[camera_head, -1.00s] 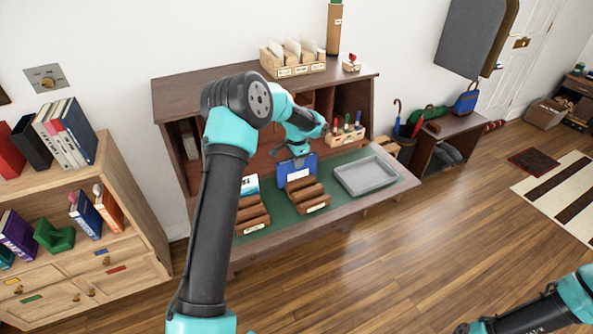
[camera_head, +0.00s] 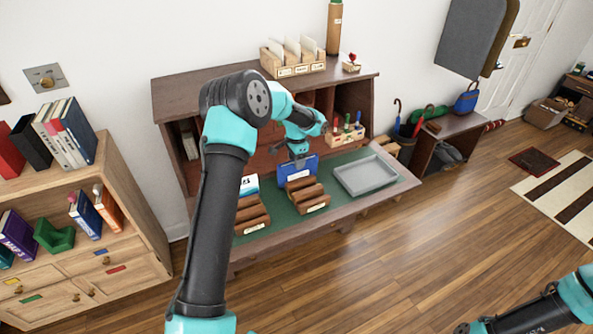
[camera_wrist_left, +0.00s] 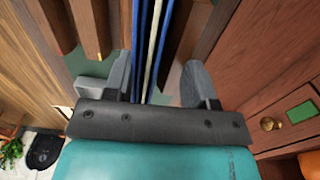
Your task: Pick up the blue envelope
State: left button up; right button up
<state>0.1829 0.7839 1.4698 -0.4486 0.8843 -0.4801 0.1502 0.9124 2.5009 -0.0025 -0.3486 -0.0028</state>
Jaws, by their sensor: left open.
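In the left wrist view, what looks like the envelope (camera_wrist_left: 151,45) is seen edge-on as blue and cream strips. My left gripper (camera_head: 298,157) is at the envelope's top edge. In the left wrist view its fingers (camera_wrist_left: 157,88) are open, one on each side of the strips, with gaps visible. The envelope's lower part is hidden by the rack (camera_head: 307,197). Only part of my right arm shows at the lower right; its gripper is out of view.
A second brown rack (camera_head: 252,214) with a white-and-blue item stands left of the envelope's rack. A grey tray (camera_head: 366,175) lies to the right on the green desk mat. Desk shelves (camera_head: 352,97) rise behind, with a small wooden holder (camera_head: 344,137) of stamps.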

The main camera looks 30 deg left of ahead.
pick_arm(q)
notch_tip(320, 180, up, 17)
jog(key=shift+w+f, duration=0.15)
jog(key=shift+f, duration=0.05)
dwell(0.4)
dwell(0.3)
